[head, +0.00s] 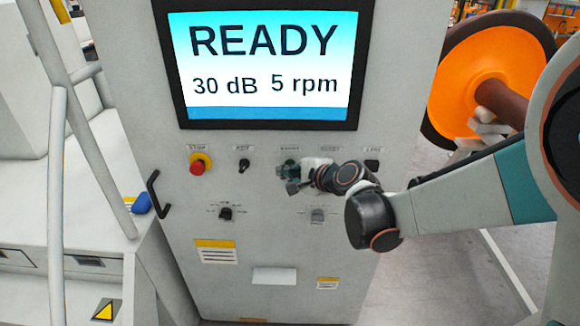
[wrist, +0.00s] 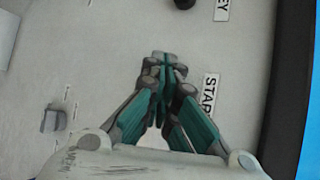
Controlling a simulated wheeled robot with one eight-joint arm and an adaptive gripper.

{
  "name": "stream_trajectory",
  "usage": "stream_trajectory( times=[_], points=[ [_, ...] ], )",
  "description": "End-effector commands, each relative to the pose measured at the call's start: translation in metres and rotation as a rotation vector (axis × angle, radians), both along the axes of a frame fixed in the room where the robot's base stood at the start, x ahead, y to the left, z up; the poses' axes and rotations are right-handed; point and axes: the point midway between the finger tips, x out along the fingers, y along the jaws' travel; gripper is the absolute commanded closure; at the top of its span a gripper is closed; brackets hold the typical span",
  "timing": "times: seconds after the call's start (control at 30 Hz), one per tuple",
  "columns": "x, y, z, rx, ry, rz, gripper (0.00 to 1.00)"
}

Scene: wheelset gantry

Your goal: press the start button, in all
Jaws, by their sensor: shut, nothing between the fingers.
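The START label (wrist: 210,97) shows in the wrist view, partly covered by my gripper (wrist: 164,58). My gripper is shut and empty, its teal fingers together beside that label and close to the panel. In the head view my gripper (head: 288,170) is in front of the control panel (head: 140,60), just below the START label (head: 288,149). The start button is mostly or wholly hidden behind the fingers. I cannot tell whether the fingertips touch it. The screen (head: 264,65) reads READY, 30 dB, 5 rpm.
A red stop button (head: 197,167) and a key switch (head: 244,165) are left of my gripper. A dark lamp switch (head: 372,166) is to the right. Two selector knobs, one dark (head: 225,213) and one grey (head: 317,214), are below. An orange wheel (head: 490,80) stands behind my arm.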

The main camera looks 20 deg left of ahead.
Motion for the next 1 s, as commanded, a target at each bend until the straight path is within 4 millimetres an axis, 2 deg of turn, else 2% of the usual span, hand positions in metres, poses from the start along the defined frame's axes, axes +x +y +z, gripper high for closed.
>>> stream_trajectory(
  times=[1.0],
  points=[
    [0.0079,0.0018,-0.0001,0.0,0.0,0.0,1.0]
  ],
)
